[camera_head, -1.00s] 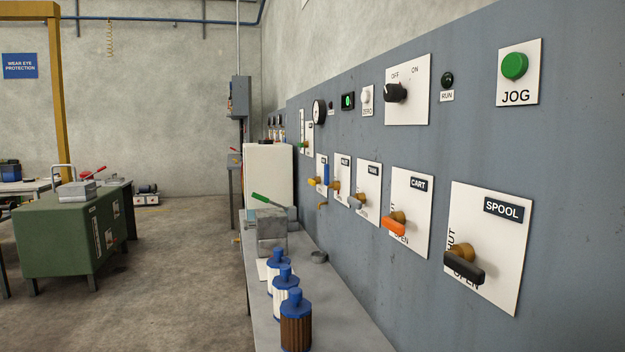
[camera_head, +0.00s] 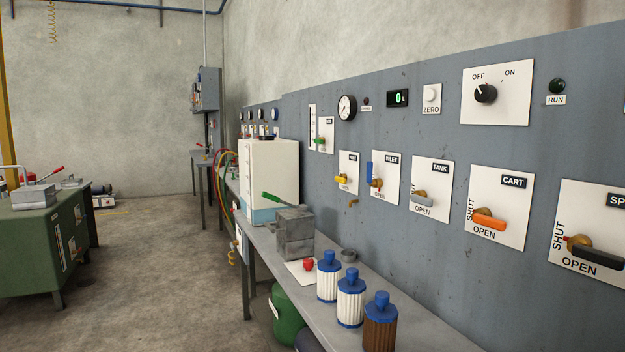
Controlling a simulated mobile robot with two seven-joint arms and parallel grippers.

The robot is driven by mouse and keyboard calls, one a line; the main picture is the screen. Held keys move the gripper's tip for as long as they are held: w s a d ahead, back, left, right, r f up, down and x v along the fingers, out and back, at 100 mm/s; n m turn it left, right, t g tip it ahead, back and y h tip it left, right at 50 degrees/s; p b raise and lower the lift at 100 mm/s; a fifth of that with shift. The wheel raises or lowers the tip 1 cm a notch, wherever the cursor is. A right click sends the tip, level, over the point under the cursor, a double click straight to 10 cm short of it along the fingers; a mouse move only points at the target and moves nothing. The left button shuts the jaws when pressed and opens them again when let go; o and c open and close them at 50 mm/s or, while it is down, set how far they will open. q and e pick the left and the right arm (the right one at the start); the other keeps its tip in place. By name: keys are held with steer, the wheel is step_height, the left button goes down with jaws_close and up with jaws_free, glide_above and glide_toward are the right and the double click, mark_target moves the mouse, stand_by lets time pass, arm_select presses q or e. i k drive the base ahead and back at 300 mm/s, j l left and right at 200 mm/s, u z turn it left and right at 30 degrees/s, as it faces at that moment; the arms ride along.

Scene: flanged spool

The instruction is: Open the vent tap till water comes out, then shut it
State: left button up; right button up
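Neither of my grippers is in view. The grey wall panel carries a row of lever taps on white plates. A small green-handled tap (camera_head: 320,142) sits highest and farthest, its label too small to read. Below it is a yellow-handled tap (camera_head: 342,179), whose label I cannot read surely, with a small brass spout (camera_head: 353,203) near it. I cannot tell which of these is the vent tap. To the right are the blue-handled INLET tap (camera_head: 370,172), lever upright, the grey TANK tap (camera_head: 424,198), the orange CART tap (camera_head: 490,219) and the black SPOOL tap (camera_head: 593,256). No water is visible.
A grey bench (camera_head: 420,335) runs below the panel with blue-capped bottles (camera_head: 350,297), a grey box (camera_head: 294,235) and a red object (camera_head: 308,265). A green cabinet (camera_head: 35,250) stands left; the floor between is clear.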

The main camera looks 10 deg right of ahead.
mark_target(342, 178)
steer(key=i+j+z, duration=0.15)
steer(key=i+j, duration=1.1)
steer(key=j, duration=0.1)
